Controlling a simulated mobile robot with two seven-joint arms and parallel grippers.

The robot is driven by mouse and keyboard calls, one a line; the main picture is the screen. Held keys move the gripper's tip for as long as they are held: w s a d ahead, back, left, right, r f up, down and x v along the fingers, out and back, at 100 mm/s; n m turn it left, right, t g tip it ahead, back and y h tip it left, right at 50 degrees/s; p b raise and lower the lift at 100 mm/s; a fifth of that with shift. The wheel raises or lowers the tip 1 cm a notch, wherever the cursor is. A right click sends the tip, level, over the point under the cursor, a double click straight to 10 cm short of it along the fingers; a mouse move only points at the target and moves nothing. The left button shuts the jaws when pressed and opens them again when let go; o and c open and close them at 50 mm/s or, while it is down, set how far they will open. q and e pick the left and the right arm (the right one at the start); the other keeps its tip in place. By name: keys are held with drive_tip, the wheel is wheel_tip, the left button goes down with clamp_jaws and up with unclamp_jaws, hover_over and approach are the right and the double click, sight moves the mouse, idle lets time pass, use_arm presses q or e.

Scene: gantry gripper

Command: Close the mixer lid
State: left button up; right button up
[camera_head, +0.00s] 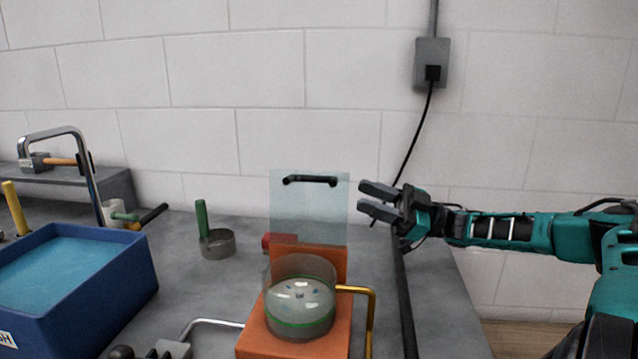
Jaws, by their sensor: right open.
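The mixer (256,342) is an orange base with a clear round bowl (300,295) on top. Some small pieces show inside the bowl. Its lid (308,215) is a clear flat panel standing upright behind the bowl, so the bowl is uncovered. A black handle (310,180) runs along the lid's upper edge. My right gripper (363,199) comes in from the right and is open and empty. It appears just right of the lid's upper part, at about the handle's height or slightly below, apart from it in the picture. My left gripper is out of view.
A blue basin (125,290) with a metal faucet (75,140) stands at the left. A yellow pipe (371,310) bends beside the mixer. A black cable (413,135) hangs from a wall socket (431,60).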

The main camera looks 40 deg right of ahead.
sight(323, 180)
drive_tip(key=b+x, duration=0.1)
drive_tip(key=x, duration=0.6)
drive_tip(key=shift+w+a+b, duration=0.2)
drive_tip(key=shift+b, duration=0.1)
drive_tip(key=shift+w+a+r, duration=0.2)
drive_tip(key=shift+w+a, duration=0.05)
drive_tip(key=shift+x, duration=0.75)
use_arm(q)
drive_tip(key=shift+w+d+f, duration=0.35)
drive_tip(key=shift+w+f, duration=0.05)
use_arm(e)
drive_tip(key=shift+f, duration=0.1)
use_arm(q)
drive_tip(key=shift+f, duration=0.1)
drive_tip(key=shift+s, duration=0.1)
use_arm(e)
clamp_jaws()
